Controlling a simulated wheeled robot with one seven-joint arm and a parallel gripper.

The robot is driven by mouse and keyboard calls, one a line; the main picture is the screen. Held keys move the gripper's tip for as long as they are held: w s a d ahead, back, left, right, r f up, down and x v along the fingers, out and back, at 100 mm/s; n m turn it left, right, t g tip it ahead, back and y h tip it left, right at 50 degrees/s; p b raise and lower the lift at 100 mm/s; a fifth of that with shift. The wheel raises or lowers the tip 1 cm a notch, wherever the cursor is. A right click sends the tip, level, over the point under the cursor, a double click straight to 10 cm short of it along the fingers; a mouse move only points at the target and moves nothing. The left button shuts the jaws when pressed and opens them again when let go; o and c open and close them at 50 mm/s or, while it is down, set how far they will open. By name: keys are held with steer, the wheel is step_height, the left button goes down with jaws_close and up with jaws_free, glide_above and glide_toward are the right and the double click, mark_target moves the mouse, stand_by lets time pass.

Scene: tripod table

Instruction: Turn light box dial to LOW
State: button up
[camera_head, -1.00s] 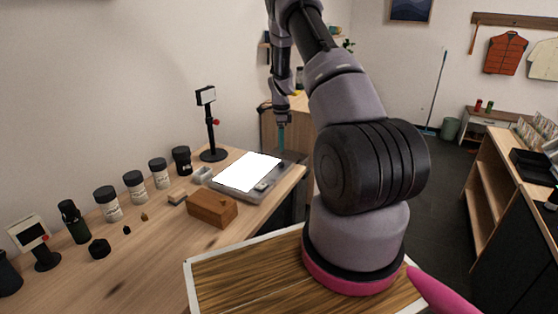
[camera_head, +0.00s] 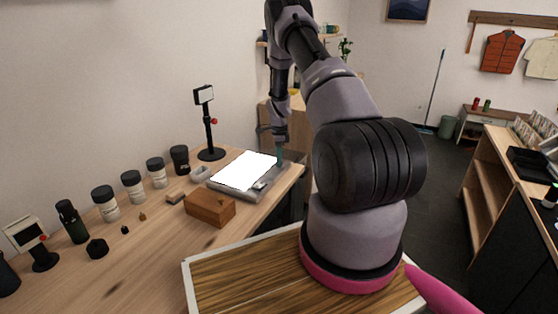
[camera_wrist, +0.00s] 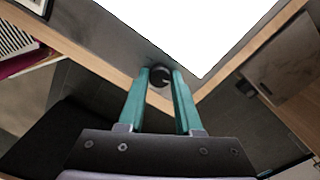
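The light box (camera_head: 217,191) lies on the wooden bench with its white panel lit; its grey frame (camera_wrist: 110,42) also shows in the wrist view. The dial (camera_wrist: 159,76) is a small round black knob with a pale mark, on the frame beside the panel. My gripper (camera_wrist: 160,73) points down at it, its two teal fingers open with the tips on either side of the dial. I cannot tell whether they touch it. In the head view my gripper (camera_head: 280,158) is at the box's right end. No LOW lettering is readable.
A wooden block (camera_head: 210,209) sits in front of the light box. A black stand (camera_head: 209,135) with a small head rises behind it. Several jars and dark bottles line the bench at left. The bench edge runs close by the box's right end.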

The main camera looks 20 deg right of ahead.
jaws_close()
